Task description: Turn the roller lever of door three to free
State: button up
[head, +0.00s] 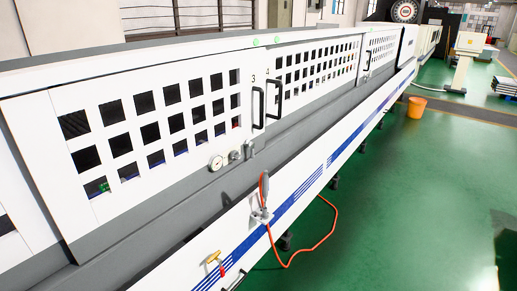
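Door three (215,77) is a white panel with rows of dark square windows, marked 3 near its right edge. It stands shut beside door four (310,52), each with a black handle at their meeting edges. A small grey metal fitting (249,149) sits on the grey rail below the handles, and a smaller one (234,155) is to its left. One of these may be the roller lever; they are too small to tell which, or how it is turned. My gripper is not in view.
A round gauge (216,163) sits left of the fittings. A yellow-handled valve (213,257) sticks out lower left. The green floor (410,200) at right is mostly clear.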

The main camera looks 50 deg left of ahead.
aim_at(247, 143)
jog(key=k, duration=0.85)
jog(key=u, duration=1.7)
jog(key=i, duration=0.85)
